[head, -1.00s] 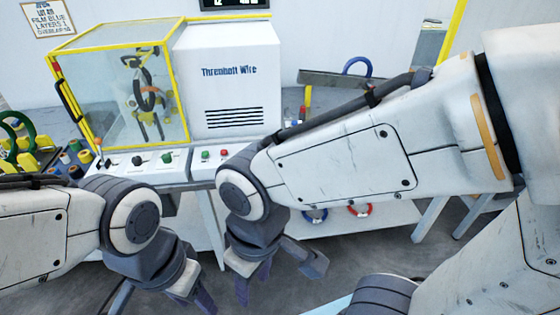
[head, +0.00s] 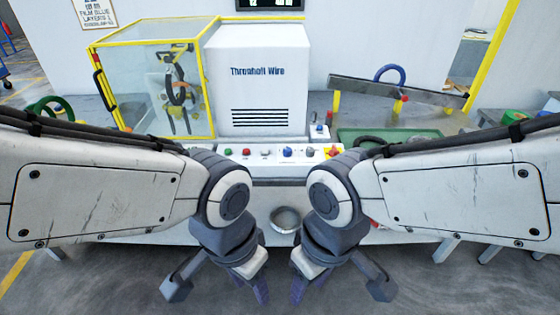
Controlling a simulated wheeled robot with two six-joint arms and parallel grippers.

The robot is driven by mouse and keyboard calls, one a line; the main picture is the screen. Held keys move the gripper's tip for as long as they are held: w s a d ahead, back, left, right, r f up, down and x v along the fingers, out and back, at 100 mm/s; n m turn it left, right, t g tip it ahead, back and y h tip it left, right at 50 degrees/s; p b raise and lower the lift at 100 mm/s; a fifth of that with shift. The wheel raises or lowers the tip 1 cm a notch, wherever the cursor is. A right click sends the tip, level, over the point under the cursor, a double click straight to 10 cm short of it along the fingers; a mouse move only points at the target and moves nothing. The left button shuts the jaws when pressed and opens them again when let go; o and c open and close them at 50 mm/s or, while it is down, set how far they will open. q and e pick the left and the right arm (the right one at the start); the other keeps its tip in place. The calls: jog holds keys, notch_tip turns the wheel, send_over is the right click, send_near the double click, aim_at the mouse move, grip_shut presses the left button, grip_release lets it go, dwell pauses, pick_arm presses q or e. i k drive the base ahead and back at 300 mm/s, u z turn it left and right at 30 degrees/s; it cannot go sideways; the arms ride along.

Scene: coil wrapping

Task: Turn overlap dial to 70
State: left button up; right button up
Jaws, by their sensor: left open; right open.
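The control panel (head: 270,157) runs along the front of the white machine (head: 257,85). It carries a green button (head: 228,151), a red button (head: 246,151), a blue knob (head: 287,152) and a red-on-yellow stop button (head: 333,151). I cannot tell which control is the overlap dial, and no scale is readable. The left part of the panel is hidden behind my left arm. My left gripper (head: 219,283) and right gripper (head: 340,283) hang open and empty, low in front of the panel, apart from it.
A yellow-framed glass enclosure (head: 150,90) stands left of the machine. A shallow grey ring or bowl (head: 286,219) is between my grippers. A green tray (head: 370,136) and a blue ring (head: 389,74) are at the right. The floor in front is clear.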

aim_at(310, 152)
jog(key=u, duration=0.55)
jog(key=i, duration=1.2)
jog(key=z, duration=0.6)
